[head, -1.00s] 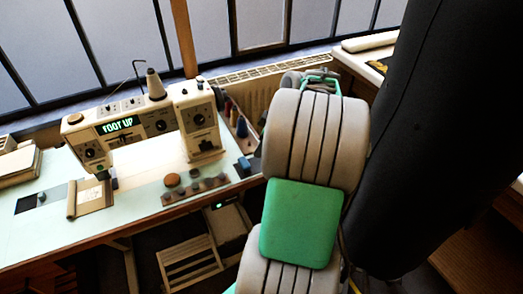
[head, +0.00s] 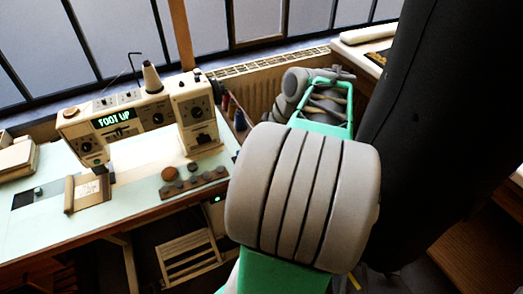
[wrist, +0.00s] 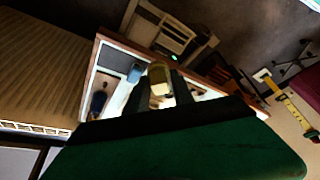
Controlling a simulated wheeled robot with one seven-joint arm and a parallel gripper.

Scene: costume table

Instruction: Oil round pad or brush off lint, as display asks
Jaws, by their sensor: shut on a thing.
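The sewing machine (head: 140,125) stands on the pale table at the left in the head view. In the wrist view my gripper (wrist: 160,88) is shut on a small pale yellowish block-like thing (wrist: 158,74), held over or near the table's edge. I cannot tell whether it is an oiler or a brush. My own arm hides the gripper in the head view.
In the wrist view, a blue thing (wrist: 134,73) and a dark thing (wrist: 98,103) lie on the table, and a yellow tape (wrist: 290,105) hangs at right.

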